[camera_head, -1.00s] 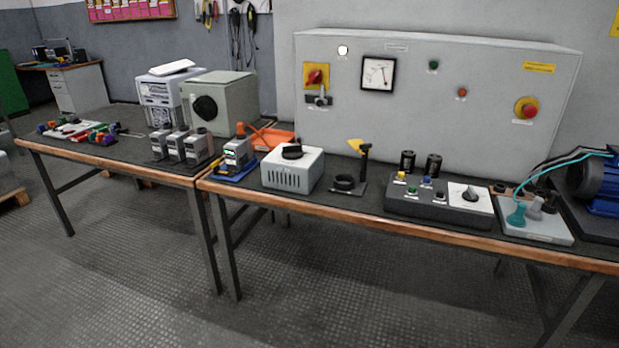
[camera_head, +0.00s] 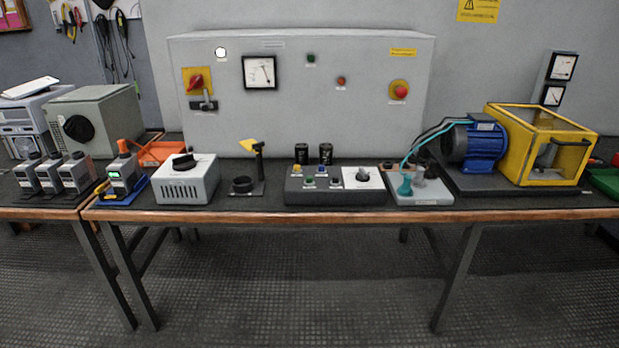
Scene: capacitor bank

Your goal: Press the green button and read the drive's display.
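Two green buttons show. One small green button (camera_head: 311,59) is on the front of the large grey cabinet, left of a red one (camera_head: 341,81). Another green button (camera_head: 310,180) is on the dark control box (camera_head: 300,197) on the bench. A small grey unit (camera_head: 121,172) with an orange top stands on a blue base at the left and has a lit green display (camera_head: 115,175). Its reading is too small to make out. I cannot tell from the picture whether this unit is the drive. Neither of my grippers is in view.
The bench (camera_head: 300,217) runs across the view, its wooden front edge facing me. A grey vented box (camera_head: 185,182) and a black-and-yellow stand (camera_head: 257,170) are left of the control box. A blue motor (camera_head: 474,143) with a yellow guard (camera_head: 540,110) is at the right. The floor in front is clear.

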